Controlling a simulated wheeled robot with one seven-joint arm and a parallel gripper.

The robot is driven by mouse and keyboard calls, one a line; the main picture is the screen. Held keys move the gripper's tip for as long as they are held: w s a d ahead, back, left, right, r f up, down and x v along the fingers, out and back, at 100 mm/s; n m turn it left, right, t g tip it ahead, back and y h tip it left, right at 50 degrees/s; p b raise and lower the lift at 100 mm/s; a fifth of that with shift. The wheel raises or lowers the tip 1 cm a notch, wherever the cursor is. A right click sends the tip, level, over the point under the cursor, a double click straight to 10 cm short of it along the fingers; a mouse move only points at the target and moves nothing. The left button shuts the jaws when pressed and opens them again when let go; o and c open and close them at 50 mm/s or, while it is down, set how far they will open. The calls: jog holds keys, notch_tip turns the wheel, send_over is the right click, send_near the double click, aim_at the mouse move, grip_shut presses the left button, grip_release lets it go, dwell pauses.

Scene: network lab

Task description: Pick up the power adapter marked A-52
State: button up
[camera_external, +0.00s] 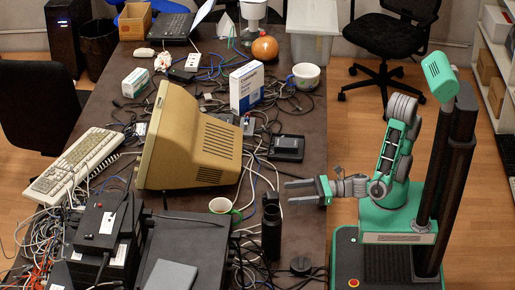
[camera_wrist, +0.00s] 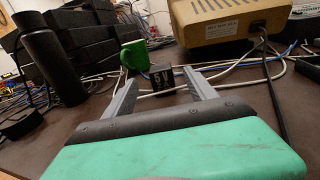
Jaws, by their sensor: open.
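A small black block (camera_wrist: 162,78) with pale marking stands on the table in the wrist view. It looks like a power adapter, but I cannot read A-52 on it. It shows between and beyond the two fingers of my gripper (camera_wrist: 160,90). In the external view my gripper (camera_external: 289,192) reaches from the right over the table edge, its fingers apart and empty, pointing left.
A green mug (camera_wrist: 133,55) stands left of the block, and the beige monitor (camera_wrist: 228,22) behind it. A tall black bottle (camera_wrist: 46,60) is at left; it also shows in the external view (camera_external: 271,234). Cables (camera_wrist: 240,72) cross around the block. The near tabletop (camera_external: 308,225) is mostly clear.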

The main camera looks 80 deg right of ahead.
aim_at(273, 194)
jog(key=shift+p+x, duration=0.6)
jog(key=shift+x, duration=0.15)
jog(key=x, duration=0.6)
jog(key=shift+w, duration=0.1)
grip_shut()
